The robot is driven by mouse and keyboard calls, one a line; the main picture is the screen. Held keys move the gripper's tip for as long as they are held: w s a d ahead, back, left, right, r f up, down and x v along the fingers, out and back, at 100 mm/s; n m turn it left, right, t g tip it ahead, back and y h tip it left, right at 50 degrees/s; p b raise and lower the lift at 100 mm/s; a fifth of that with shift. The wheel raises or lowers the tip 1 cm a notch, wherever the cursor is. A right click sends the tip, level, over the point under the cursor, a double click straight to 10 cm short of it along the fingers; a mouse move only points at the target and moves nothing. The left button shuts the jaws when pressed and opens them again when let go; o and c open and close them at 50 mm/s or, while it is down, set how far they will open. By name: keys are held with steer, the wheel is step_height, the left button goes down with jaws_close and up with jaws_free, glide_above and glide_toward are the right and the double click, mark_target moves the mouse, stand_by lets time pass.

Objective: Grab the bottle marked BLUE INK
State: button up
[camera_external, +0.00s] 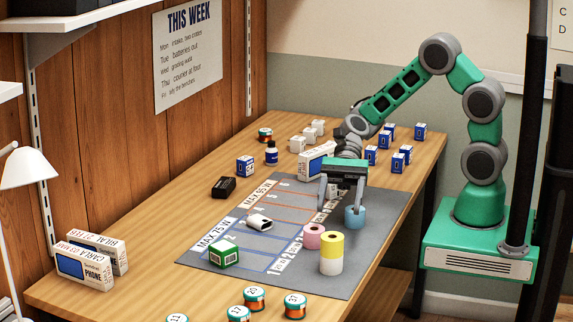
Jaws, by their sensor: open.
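A small blue bottle (271,154) with a dark cap and a pale label stands upright at the back left of the wooden table. Its lettering is too small to read, but it is the only ink-like bottle that I see. My gripper (341,205) points down over the right side of the grey mat, with its fingers apart. It is well to the right of and nearer the camera than the bottle, not touching it. A light blue roll (355,217) stands close by the right finger; I cannot tell whether they touch.
A blue-and-white box (245,166) and a black block (223,187) stand near the bottle. White blocks (297,144) and a phone box (316,161) lie to its right. Pink (313,236) and yellow (330,243) rolls stand on the grey mat (330,285).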

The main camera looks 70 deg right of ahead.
steer(key=c, duration=0.4)
steer(key=shift+o, duration=0.2)
steer(key=w+d+m+t+p, duration=0.25)
steer(key=w+d, duration=0.45)
steer(key=w, duration=0.4)
steer(key=m+t+h+p, duration=0.4)
steer(key=m+t, duration=0.6)
glide_toward(271, 142)
steer(key=x, duration=0.2)
steer(key=shift+w+d+f+t, duration=0.15)
steer(key=shift+w+f+t, duration=0.1)
steer(key=shift+f, duration=0.1)
steer(key=p+x, duration=0.1)
steer(key=x, duration=0.6)
steer(key=shift+a+f, duration=0.2)
steer(key=shift+a, duration=0.1)
